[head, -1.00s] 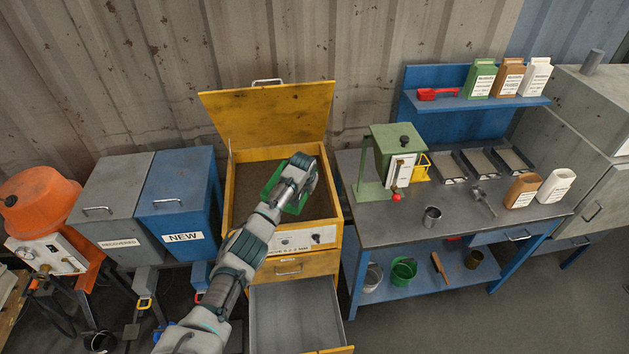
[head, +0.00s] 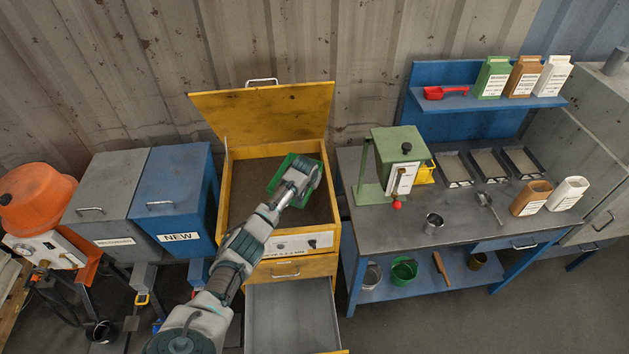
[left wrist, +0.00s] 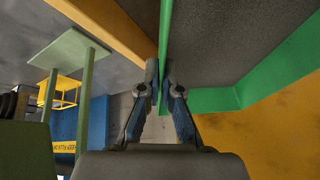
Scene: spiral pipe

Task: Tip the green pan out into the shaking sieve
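The green pan (head: 281,175) is over the open top of the yellow shaking sieve (head: 230,190), toward its back right. My left gripper (head: 306,165) reaches over the sieve to the pan's right side in the head view. In the left wrist view, the fingers (left wrist: 164,90) are shut on the thin green wall of the pan (left wrist: 164,35). The pan looks tilted, but its angle and its gap to the sieve bed are hard to tell. My forearm hides part of the pan. My right gripper is not in view.
The sieve's yellow lid (head: 265,112) stands open behind. An empty grey drawer (head: 290,318) is pulled out below. A green hopper stand (head: 400,150) is on the bench (head: 380,225) to the right. Blue (head: 178,190) and grey (head: 105,185) bins stand left.

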